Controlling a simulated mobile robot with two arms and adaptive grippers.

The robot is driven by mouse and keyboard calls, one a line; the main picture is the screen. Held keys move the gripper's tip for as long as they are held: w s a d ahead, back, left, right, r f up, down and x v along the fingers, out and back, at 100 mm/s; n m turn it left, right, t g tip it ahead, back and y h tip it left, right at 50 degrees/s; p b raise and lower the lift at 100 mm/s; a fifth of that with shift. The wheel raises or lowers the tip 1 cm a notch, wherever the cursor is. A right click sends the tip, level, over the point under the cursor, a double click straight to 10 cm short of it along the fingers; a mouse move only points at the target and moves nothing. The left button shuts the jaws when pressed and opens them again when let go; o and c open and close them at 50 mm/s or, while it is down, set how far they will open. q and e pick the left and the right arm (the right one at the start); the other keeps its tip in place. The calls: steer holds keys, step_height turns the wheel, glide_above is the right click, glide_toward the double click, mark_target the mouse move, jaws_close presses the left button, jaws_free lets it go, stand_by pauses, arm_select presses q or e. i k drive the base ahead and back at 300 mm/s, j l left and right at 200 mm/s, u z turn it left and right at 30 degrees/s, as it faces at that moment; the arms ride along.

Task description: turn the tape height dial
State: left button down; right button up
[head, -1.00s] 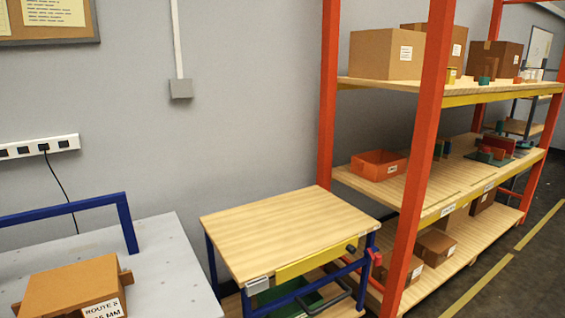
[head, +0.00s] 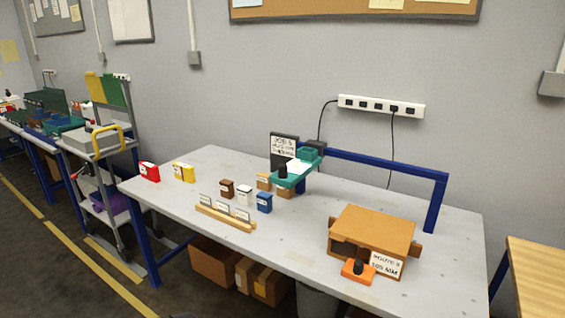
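No part is clearly marked as the tape height dial at this size. An orange base with a black knob (head: 357,267) sits at the front of a brown box (head: 371,228) on the grey workbench (head: 300,240). A white label (head: 386,264) on the box's front reads roughly "ROUTE S" and "105 MM". A teal device (head: 299,170) with another small black knob (head: 283,171) stands further back, in front of a dark sign panel (head: 284,150). Neither of my grippers shows in the head view.
A wooden rack with cards (head: 225,217), small boxes, a red box (head: 149,172) and a yellow box (head: 183,172) stand on the bench's left half. A blue frame (head: 437,203) rises at the back right. A cart (head: 95,150) stands left; yellow-lined floor (head: 85,262) is open.

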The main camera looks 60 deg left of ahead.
mark_target(295, 162)
steer(key=u, duration=1.7)
